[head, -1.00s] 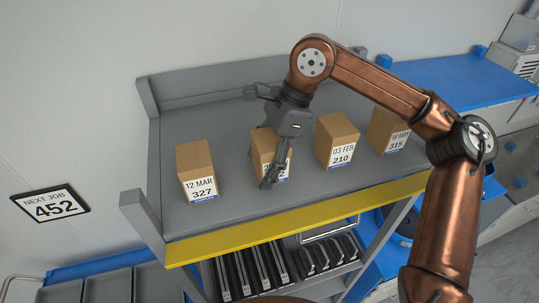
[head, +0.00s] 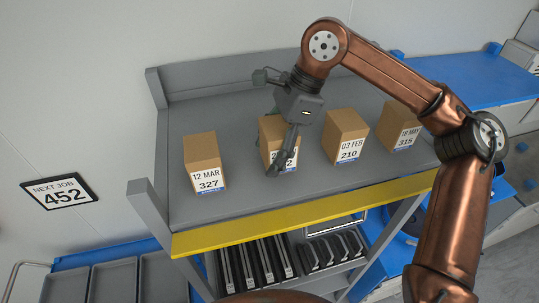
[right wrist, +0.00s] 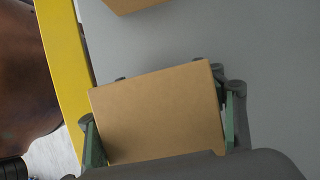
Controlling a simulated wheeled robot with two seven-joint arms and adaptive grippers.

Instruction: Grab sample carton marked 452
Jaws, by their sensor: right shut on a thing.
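In the head view four cardboard cartons stand in a row on the grey shelf (head: 240,205). My right gripper (head: 277,150) is at the second carton from the left (head: 270,131), whose label is mostly hidden behind a finger; only a final 2 shows clearly. In the right wrist view the green-padded fingers of the right gripper (right wrist: 160,125) are shut on this carton (right wrist: 158,110), one on each side. The carton appears to be at shelf level; I cannot tell whether it is lifted. A wall sign (head: 62,192) reads NEXT JOB 452. My left gripper is not in view.
Carton 327 (head: 203,160) stands to the left, carton 210 (head: 345,137) close on the right, and carton 315 (head: 398,126) farther right. A yellow strip (head: 300,215) edges the shelf front. Grey trays (head: 113,280) sit at lower left.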

